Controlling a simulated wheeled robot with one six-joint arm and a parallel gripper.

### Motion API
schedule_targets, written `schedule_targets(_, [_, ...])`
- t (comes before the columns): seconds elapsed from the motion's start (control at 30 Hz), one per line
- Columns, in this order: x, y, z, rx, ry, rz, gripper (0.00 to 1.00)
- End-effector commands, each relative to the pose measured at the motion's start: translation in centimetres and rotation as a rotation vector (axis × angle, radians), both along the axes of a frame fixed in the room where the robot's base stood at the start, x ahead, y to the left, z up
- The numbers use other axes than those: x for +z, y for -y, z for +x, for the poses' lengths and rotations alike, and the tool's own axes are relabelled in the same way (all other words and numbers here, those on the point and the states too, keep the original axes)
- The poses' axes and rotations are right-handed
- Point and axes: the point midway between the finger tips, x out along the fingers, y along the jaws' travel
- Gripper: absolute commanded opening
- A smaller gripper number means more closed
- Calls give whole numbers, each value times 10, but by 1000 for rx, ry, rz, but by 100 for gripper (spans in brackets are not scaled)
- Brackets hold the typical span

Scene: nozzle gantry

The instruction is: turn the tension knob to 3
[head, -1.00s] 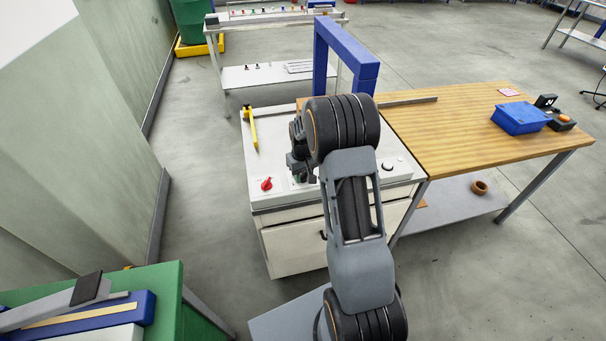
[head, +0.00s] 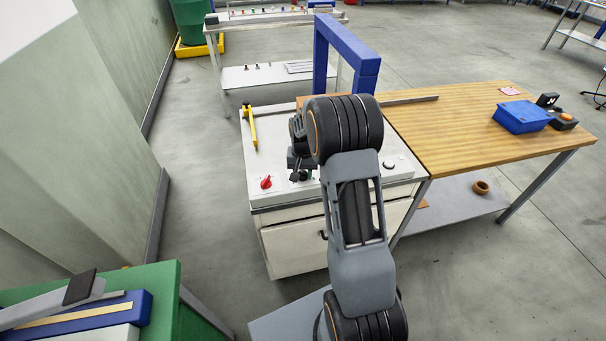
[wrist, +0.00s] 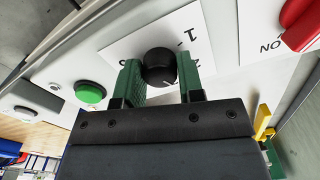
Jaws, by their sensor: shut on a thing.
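The tension knob (wrist: 160,66) is a round black knob on a white dial plate (wrist: 196,35) in the wrist view. A "1" shows beside it; the other marks are partly covered or cut off. A small light mark shows on the knob's near edge, but I cannot tell which number it points to. My gripper (wrist: 160,76) has its two green fingers shut on the knob, one on each side. In the head view, my gripper (head: 299,168) is over the white cabinet top, and the knob is hard to make out beneath it.
A red switch (head: 265,182) marked "ON" in the wrist view sits close beside the knob. A green button (wrist: 90,93) is on its other side. A yellow lever (head: 250,130) and blue gantry frame (head: 345,50) stand farther back. A wooden table (head: 450,130) adjoins the cabinet (head: 290,240).

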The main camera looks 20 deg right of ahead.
Motion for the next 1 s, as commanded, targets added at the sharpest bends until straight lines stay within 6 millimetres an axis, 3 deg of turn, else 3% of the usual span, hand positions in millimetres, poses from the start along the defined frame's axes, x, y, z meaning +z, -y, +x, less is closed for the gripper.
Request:
schedule_targets(0.5, [0,0,0,-359,0,0,12])
schedule_targets(1.0, [0,0,0,-455,0,0,12])
